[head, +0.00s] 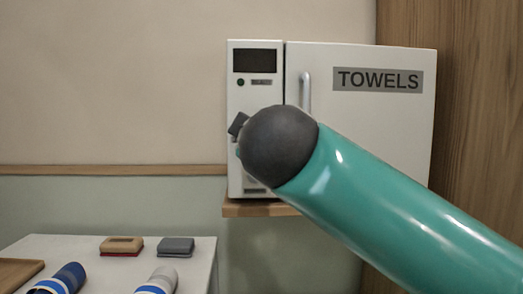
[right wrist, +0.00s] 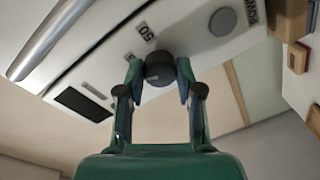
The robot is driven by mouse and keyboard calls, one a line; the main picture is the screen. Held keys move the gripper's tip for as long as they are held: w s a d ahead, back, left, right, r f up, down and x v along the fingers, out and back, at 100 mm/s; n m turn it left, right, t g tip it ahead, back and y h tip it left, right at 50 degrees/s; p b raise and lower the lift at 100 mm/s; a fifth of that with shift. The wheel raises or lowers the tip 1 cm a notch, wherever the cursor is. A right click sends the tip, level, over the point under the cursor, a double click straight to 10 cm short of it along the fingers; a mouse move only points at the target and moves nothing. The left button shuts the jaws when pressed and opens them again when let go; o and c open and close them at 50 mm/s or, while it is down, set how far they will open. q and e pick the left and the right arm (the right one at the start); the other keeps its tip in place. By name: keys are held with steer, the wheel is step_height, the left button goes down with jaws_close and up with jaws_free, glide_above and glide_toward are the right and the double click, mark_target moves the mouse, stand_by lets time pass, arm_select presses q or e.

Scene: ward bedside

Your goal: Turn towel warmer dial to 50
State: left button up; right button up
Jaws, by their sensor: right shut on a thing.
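The white towel warmer (head: 255,85) stands on a wooden shelf, with a dark display (head: 257,60) at its upper left and a door labelled TOWELS (head: 378,118). In the right wrist view, my right gripper (right wrist: 159,74) is shut on the dark round dial (right wrist: 158,64), one finger on each side. A "50" mark (right wrist: 146,32) is printed on the panel beside the dial. The dial's pointer is not readable. In the head view, my right arm hides the dial and most of the gripper. My left gripper is not in view.
The door has a vertical handle (head: 305,92). A grey round button (right wrist: 222,21) sits by a POWER label on the panel. A white table (head: 115,262) at lower left holds a tan block (head: 122,244), a grey block (head: 175,245), striped rolls and a wooden tray (head: 18,272).

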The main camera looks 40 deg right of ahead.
steer(key=shift+f+m+t+b, duration=0.15)
steer(key=shift+m+b, duration=1.3)
steer(key=shift+m, duration=1.25)
steer(key=shift+f+m+t+b, duration=0.1)
steer(key=shift+m+t+b, duration=0.1)
steer(key=shift+m+b, duration=1.9)
steer(key=shift+f+m+t+b, duration=0.15)
steer(key=shift+m+b, duration=0.7)
steer(key=shift+m, duration=2.45)
steer(key=shift+r, duration=0.1)
steer(key=o, duration=1.2)
steer(key=shift+c, duration=0.2)
steer(key=shift+s, duration=0.1)
